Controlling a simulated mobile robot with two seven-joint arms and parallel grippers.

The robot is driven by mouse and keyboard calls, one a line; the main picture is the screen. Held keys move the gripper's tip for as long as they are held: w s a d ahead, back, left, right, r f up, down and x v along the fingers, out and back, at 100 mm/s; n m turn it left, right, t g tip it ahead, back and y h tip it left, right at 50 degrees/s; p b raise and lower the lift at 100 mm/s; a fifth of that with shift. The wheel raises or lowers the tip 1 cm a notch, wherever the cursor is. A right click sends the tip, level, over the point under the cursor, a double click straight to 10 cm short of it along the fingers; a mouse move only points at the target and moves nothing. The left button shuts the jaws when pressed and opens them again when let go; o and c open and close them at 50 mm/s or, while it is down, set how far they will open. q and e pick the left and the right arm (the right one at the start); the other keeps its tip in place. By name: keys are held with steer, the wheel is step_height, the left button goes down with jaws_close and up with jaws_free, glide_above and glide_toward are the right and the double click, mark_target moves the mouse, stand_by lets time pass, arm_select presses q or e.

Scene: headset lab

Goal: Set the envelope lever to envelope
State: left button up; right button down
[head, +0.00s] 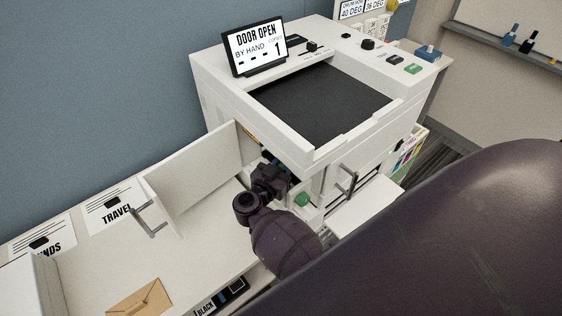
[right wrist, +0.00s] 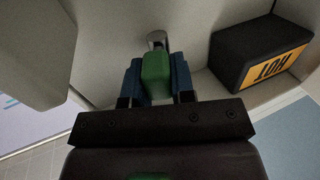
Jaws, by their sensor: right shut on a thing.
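The printer (head: 225,88) stands against the blue wall with its front door (head: 205,170) open. My right arm reaches into the opening, and its fingertips are hidden there in the head view. In the right wrist view my right gripper (right wrist: 157,72) is shut on a green-handled lever (right wrist: 156,76), a blue finger on each side. The lever's grey pivot end (right wrist: 156,40) shows beyond the fingers against a pale inner wall. No lettering shows by the lever, so I cannot tell its setting. My left gripper is not in view.
A black block with an orange HOT label (right wrist: 268,62) is close to the right of the lever. A green knob (head: 301,199) sits right of my wrist. A brown envelope (head: 141,299) lies on the pale counter (head: 190,255). The display (head: 257,47) reads DOOR OPEN.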

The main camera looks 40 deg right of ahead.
steer(key=shift+s+d+n+t+y, duration=0.2)
steer(key=shift+n+t+y, duration=0.15)
steer(key=shift+n+t, duration=0.25)
steer(key=shift+s+d+n+t+y, duration=0.1)
steer(key=shift+s+n+t+y, duration=0.1)
steer(key=shift+n+t+y, duration=0.3)
steer(key=shift+t, duration=0.4)
steer(key=c, duration=1)
jaws_free()
steer(key=shift+o, duration=0.2)
steer(key=shift+a, duration=0.1)
